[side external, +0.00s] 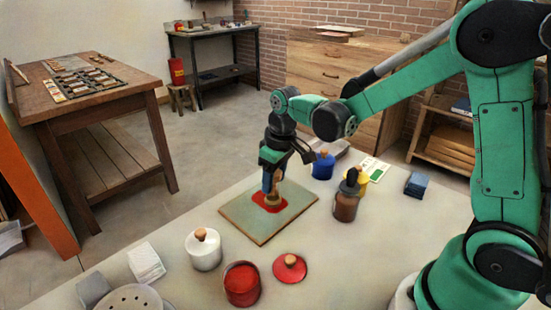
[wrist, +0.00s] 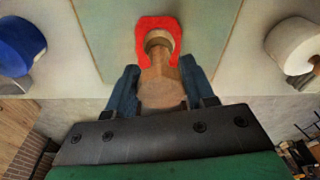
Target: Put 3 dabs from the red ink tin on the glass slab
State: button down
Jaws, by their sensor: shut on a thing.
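The glass slab (side external: 245,222) lies flat on the pale table, and its pale green face fills the upper middle of the wrist view (wrist: 112,45). A red ink patch (side external: 284,207) is on the slab; it also shows in the wrist view (wrist: 143,23). My gripper (side external: 273,186) is over the slab, shut on a wooden dabber (wrist: 160,82) between its blue fingers. The dabber's head is at the red patch, with red around it; whether it touches the glass is hard to tell. The open red ink tin (side external: 242,285) stands near the front, its red lid (side external: 290,268) beside it.
A white lidded tin (side external: 203,250) stands left of the red tin. A blue tin (side external: 323,167), a brown bottle (side external: 345,205) and a yellow tin (side external: 363,183) stand right of the slab. A white stack (side external: 146,263) lies at front left.

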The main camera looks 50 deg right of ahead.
jog(key=shift+r, duration=0.1)
dwell(0.3)
jog(key=shift+r, duration=3.4)
